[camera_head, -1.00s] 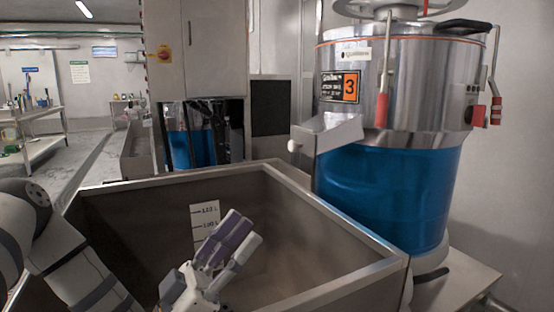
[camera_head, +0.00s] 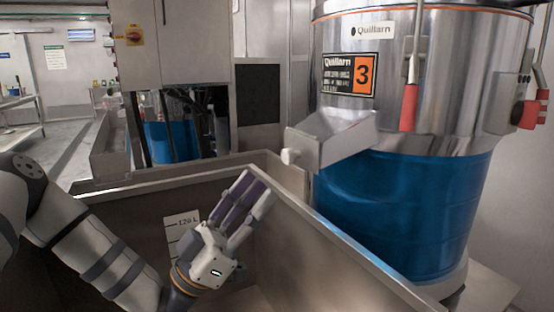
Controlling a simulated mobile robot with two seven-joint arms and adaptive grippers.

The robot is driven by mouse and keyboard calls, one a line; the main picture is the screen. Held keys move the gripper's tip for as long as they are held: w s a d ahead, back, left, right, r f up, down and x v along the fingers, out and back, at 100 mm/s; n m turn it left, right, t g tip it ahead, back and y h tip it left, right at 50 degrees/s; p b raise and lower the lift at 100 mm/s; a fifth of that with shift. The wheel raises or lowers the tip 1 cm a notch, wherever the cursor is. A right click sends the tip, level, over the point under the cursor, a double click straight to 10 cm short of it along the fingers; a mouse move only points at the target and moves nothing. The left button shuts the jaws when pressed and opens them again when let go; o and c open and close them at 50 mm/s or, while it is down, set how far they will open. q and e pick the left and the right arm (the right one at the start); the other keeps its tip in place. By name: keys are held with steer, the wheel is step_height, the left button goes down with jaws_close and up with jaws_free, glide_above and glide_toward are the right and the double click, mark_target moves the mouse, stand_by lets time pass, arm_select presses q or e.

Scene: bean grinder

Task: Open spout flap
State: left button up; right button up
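The grinder (camera_head: 430,100) is a tall steel drum on a blue lower body at the right. Its steel spout (camera_head: 345,143) juts left from the drum over the bin's right rim. A white round knob (camera_head: 290,157) sits at the spout's outer left end, where the flap would be; the flap's own outline is hard to make out. My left gripper (camera_head: 256,195) is below and left of the knob, above the bin's inside and apart from the spout. Its fingers point up and right, spread with a gap, and it looks empty. My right gripper is not in view.
A steel bin (camera_head: 370,245) with raised walls and a volume label (camera_head: 182,232) lies under the spout. A red-handled lever (camera_head: 409,107) hangs on the drum front. A grey cabinet (camera_head: 180,45) stands behind. Air between gripper and knob looks clear.

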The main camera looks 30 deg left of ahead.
arm_select(q)
steer(key=shift+y, duration=0.3)
steer(key=x, duration=0.6)
steer(key=shift+w+r+p, duration=0.1)
steer(key=shift+p, duration=0.2)
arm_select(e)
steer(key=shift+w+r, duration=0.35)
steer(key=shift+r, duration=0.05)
arm_select(q)
jaws_close()
steer(key=shift+r, duration=0.2)
step_height(320, 180, up, 9)
steer(key=g+y+p, duration=0.8)
steer(key=g+y, duration=0.2)
steer(key=g, duration=0.7)
glide_above(284, 156)
steer(key=shift+w+d+r+g+y+b, duration=0.15)
steer(key=shift+g+y, duration=0.1)
steer(key=shift+g, duration=0.25)
steer(key=shift+w+r+g+y+b, duration=0.1)
steer(key=shift+r+g+y, duration=0.15)
steer(key=shift+g, duration=0.25)
steer(key=shift+w+d+r+g+y+b, duration=0.1)
steer(key=shift+g+y, duration=0.2)
steer(key=shift+g, duration=0.2)
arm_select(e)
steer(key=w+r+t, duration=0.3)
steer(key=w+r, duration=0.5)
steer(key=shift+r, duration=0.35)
